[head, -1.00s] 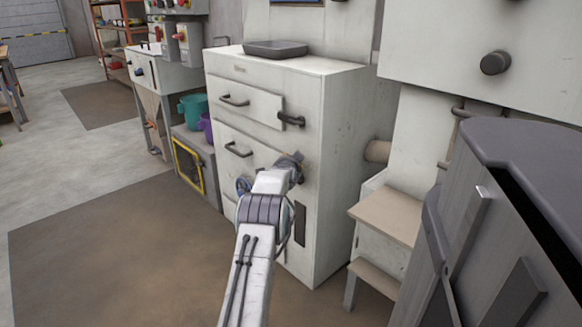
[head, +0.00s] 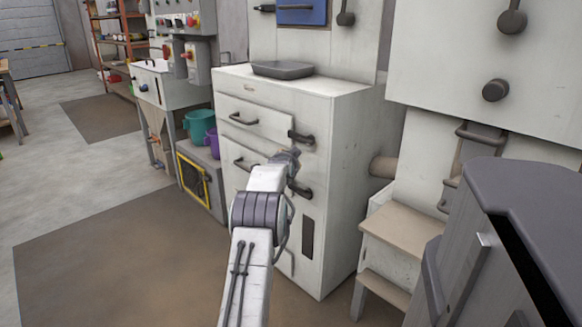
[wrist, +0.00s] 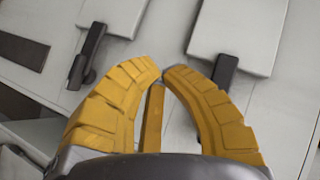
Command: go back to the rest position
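My gripper shows in the wrist view (wrist: 161,70) with its yellow fingers curved in and their tips together. A narrow yellow bar shows between them, and I see no object held. In the head view my arm reaches up in front of the white cabinet (head: 335,130); its wrist end is near the handles on the front, and the fingers are hidden there. In the wrist view the pale panels (wrist: 235,35) and dark handles (wrist: 88,55) lie beyond the fingertips; I cannot tell the exact gap.
A grey tray (head: 282,69) lies on the cabinet. Teal (head: 200,125) and purple buckets stand to its left. A wooden step (head: 400,225) and a large dark-topped grey body (head: 530,150) are at the right.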

